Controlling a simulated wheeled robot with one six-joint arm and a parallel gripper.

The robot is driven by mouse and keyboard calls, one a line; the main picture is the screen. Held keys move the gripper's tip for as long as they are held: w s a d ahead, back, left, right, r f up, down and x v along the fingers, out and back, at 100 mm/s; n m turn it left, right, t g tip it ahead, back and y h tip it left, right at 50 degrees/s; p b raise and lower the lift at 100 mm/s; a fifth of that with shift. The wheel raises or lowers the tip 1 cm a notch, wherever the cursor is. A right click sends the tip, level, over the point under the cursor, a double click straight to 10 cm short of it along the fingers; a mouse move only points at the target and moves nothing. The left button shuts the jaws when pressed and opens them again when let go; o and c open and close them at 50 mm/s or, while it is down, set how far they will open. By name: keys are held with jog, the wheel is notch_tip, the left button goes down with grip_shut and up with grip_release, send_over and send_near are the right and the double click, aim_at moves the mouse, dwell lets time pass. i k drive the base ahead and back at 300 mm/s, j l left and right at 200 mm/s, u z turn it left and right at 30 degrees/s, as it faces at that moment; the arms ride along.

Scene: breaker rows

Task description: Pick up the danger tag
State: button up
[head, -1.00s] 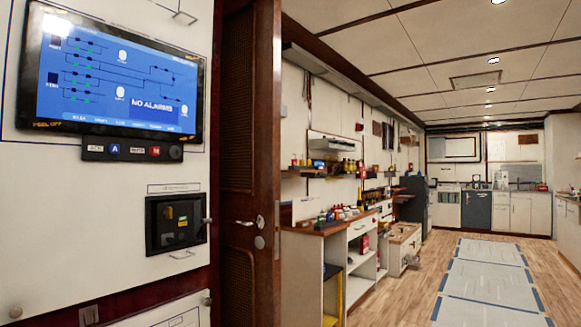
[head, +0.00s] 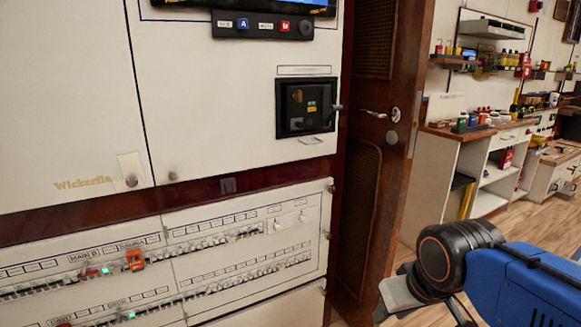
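I cannot make out a danger tag for sure in the head view. A small orange piece (head: 135,260) sits on the upper breaker row (head: 220,240) at the lower left; it is too small to tell whether it is a tag or a lockout. My gripper (head: 398,295) shows only in part at the lower right, as a pale grey plate below my black and blue arm. It is apart from the panel. Its fingers are mostly cut off or hidden, so its opening does not show.
A white cabinet front carries a black recessed unit (head: 305,107) and a screen cut off at the top. A lower breaker row (head: 210,290) runs below the upper one. A brown door (head: 380,130) stands between the cabinet and a workbench (head: 475,140). Wood floor is clear at right.

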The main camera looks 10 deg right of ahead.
aim_at(438, 50)
jog(key=i+l+u, duration=0.15)
jog(key=i+l, duration=0.6)
jog(key=l, duration=0.15)
jog(key=l+u, duration=0.1)
jog(key=l, duration=0.7)
jog(key=i+l+u, duration=0.1)
jog(key=l, duration=0.75)
jog(key=l+u, duration=0.1)
jog(key=l, duration=1.55)
jog(key=l+u, duration=0.15)
jog(key=l, duration=0.65)
jog(key=l+u, duration=0.1)
jog(key=l, duration=0.7)
jog(key=k+l+u, duration=0.1)
jog(key=l, duration=0.75)
jog(key=k+l+u, duration=0.1)
jog(key=l, duration=0.7)
jog(key=k, duration=0.05)
